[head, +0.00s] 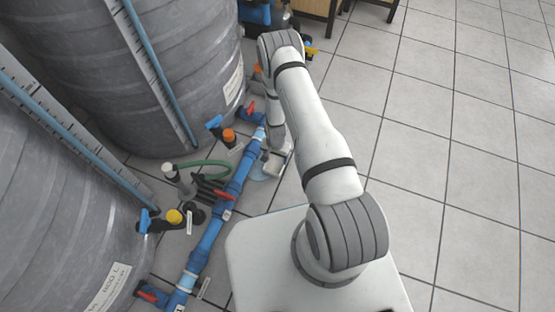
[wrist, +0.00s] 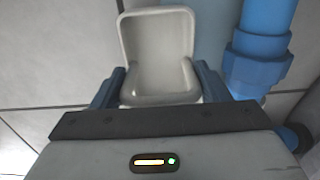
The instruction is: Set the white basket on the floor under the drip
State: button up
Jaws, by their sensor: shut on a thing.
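In the wrist view, the white basket (wrist: 157,86) is a small open-topped bin with a rounded rim. It sits between the two dark blue fingers of my gripper (wrist: 158,78), which is shut on it. Its inside looks empty. In the head view, my gripper (head: 279,160) is low beside the blue pipe, and the arm's end largely hides the basket. A pale wet-looking patch (head: 261,173) shows on the floor next to the pipe there. I cannot tell whether the basket touches the floor, and no falling drops can be made out.
A blue pipe (head: 209,240) with valves runs along the floor, also close to the basket's right in the wrist view (wrist: 263,45). Two large grey tanks (head: 70,190) (head: 165,75) stand at left. A green hose (head: 205,164) lies near the valves. Tiled floor at right is clear.

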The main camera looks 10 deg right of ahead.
jog(key=shift+f, duration=0.85)
jog(key=shift+f, duration=0.1)
jog(key=o, duration=1)
